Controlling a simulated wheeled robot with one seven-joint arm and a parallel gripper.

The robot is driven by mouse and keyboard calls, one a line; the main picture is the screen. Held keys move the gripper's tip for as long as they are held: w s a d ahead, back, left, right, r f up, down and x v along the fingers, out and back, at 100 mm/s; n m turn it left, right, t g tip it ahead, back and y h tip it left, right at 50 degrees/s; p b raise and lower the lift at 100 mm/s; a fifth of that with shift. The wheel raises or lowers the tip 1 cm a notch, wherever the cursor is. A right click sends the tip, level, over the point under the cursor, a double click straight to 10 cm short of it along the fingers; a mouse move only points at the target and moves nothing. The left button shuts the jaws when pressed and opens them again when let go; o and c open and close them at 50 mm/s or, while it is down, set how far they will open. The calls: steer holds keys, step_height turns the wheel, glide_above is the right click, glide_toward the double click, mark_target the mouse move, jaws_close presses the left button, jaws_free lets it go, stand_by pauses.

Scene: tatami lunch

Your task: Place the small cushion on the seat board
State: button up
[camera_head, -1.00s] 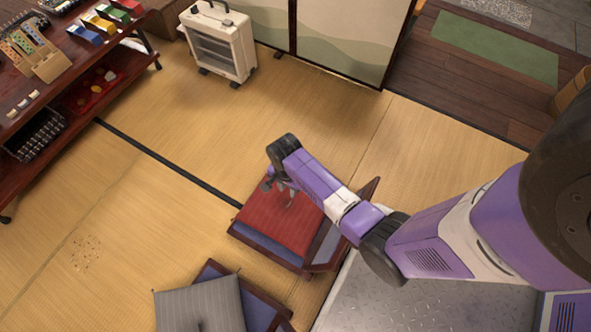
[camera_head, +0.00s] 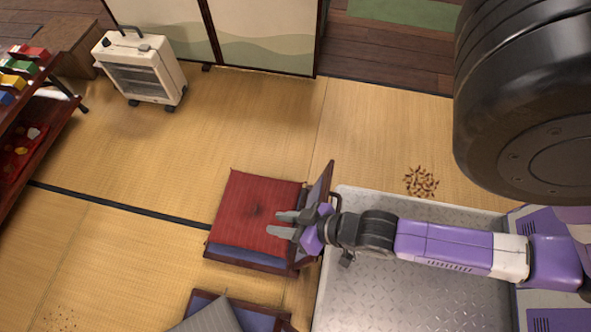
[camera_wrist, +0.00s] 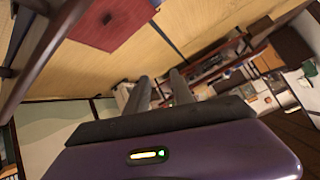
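A small red cushion (camera_head: 250,205) with a dark tuft lies flat on a low wooden floor seat, covering most of its blue-purple pad (camera_head: 250,257). The seat's upright wooden back (camera_head: 322,195) stands at its right side. My gripper (camera_head: 281,224) shows over the cushion's right edge in the head view, its two fingers apart and nothing between them. In the wrist view the red cushion (camera_wrist: 110,22) is at the top left, clear of the open fingers (camera_wrist: 160,93).
A second floor seat (camera_head: 283,318) with a grey cushion (camera_head: 212,318) is at the bottom edge. A white heater (camera_head: 140,67) stands at the upper left, beside a wooden shelf (camera_head: 55,110). Brown flakes (camera_head: 421,182) lie on the tatami at right.

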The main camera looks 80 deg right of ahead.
steer(key=s+a+r+n+t, duration=0.1)
steer(key=s+r+n+t, duration=0.1)
steer(key=r, duration=0.7)
steer(key=s+a+r+n+t+y, duration=0.1)
steer(key=s+r+n+t, duration=0.1)
steer(key=r, duration=0.8)
steer(key=shift+r+n, duration=0.3)
steer(key=shift+n, duration=0.3)
steer(key=shift+r, duration=0.1)
step_height(320, 180, up, 29)
steer(key=p, duration=2.9)
steer(key=shift+p, duration=0.3)
steer(key=shift+r, duration=0.1)
